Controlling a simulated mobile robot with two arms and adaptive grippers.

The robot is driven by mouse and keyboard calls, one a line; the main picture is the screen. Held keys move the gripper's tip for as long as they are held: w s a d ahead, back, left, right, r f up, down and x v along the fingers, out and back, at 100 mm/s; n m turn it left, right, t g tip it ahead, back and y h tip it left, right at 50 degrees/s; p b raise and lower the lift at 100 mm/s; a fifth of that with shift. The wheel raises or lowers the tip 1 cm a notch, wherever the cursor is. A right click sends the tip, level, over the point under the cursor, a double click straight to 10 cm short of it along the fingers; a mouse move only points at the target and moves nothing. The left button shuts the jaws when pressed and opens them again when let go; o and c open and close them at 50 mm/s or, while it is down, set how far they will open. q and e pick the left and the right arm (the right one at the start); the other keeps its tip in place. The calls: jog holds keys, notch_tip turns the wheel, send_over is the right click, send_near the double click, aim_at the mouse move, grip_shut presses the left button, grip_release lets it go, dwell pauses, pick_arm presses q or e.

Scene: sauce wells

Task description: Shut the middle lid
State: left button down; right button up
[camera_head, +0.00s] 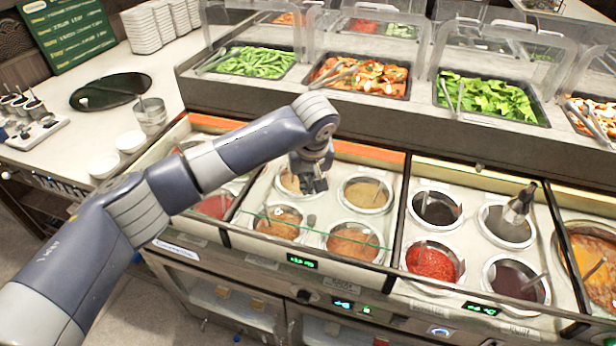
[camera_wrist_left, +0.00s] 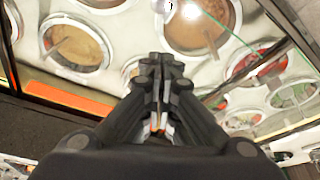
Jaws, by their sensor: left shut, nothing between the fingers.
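The middle section of the sauce counter holds several round wells of brown and tan sauce, such as the tan one (camera_head: 366,194). A clear glass lid with a thin greenish edge (camera_head: 345,239) shows across its front wells; how far it covers them is hard to tell. My left gripper (camera_head: 310,186) is shut and empty, pointing down above the back wells of this section. In the left wrist view its closed fingers (camera_wrist_left: 160,70) are over the wells, and I cannot tell whether they touch the glass. My right gripper is not in view.
To the right is a section with dark and red sauces (camera_head: 432,262) and a dark-topped utensil (camera_head: 518,204). Behind, a raised shelf holds vegetable trays (camera_head: 487,97) under clear guards (camera_head: 492,48). White bowls (camera_head: 131,141) and a metal cup (camera_head: 150,116) stand at left.

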aim_at(308, 211)
pick_arm(q)
jog(key=x, duration=0.5)
jog(key=p+x, duration=0.1)
jog(key=x, duration=0.1)
jog(key=shift+w+f, duration=0.25)
jog(key=shift+w, duration=0.15)
jog(key=s+p, duration=0.1)
jog(key=s, duration=0.2)
jog(key=shift+d+r+p, duration=0.25)
jog(key=shift+r+p, duration=0.1)
jog(key=shift+p, duration=0.05)
jog(key=shift+s, duration=0.5)
jog(key=shift+d+f, duration=0.1)
jog(key=shift+f, duration=0.05)
jog(key=shift+s, duration=0.1)
